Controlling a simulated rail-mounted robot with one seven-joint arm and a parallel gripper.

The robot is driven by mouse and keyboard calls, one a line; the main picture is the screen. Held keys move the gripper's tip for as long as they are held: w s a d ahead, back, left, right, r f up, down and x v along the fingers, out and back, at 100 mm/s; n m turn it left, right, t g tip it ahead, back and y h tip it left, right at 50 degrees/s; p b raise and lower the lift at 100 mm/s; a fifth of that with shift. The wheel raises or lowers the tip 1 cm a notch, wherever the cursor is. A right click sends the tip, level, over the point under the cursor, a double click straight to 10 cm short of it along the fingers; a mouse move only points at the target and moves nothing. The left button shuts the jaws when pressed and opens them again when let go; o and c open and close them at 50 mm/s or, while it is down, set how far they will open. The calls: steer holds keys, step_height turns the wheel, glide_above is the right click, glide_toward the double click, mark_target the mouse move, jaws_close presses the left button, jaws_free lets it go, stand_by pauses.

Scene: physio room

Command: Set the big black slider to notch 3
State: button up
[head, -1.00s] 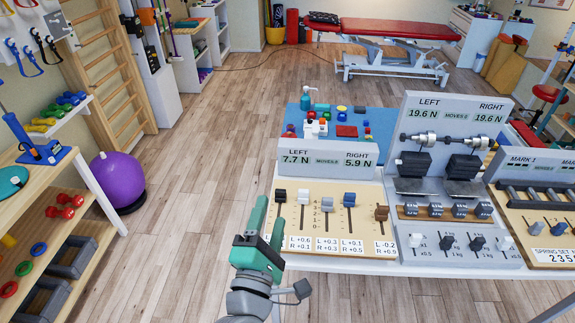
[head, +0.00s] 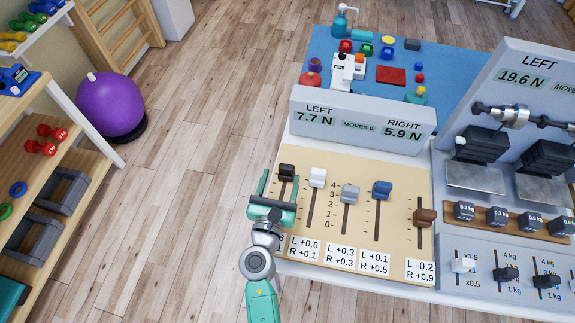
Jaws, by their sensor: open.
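The black slider knob (head: 287,171) is at the left end of the slider board (head: 262,241), near the top of its slot. My gripper (head: 281,178) is open and empty at the board's left side. In the picture its two fingertips lie either side of the black knob; I cannot tell whether they are level with it or above it. My gripper hides the lower part of that slot. A notch scale from 4 down to 0 (head: 333,205) is printed between the white and grey sliders.
A white slider knob (head: 318,177) stands close right of my gripper. Grey (head: 349,193), blue (head: 382,189) and brown (head: 425,216) knobs follow. The display panel (head: 363,122) rises behind, reading LEFT 7.7 N, RIGHT 5.9 N, MOVES 0. Open floor lies to the left.

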mark_target(285, 171)
step_height(285, 171, down, 6)
steer(key=b, duration=0.3)
steer(key=x, duration=0.5)
steer(key=r+b+x, duration=0.1)
steer(key=x, duration=0.1)
steer(key=shift+w, duration=0.35)
steer(key=shift+c, duration=0.4)
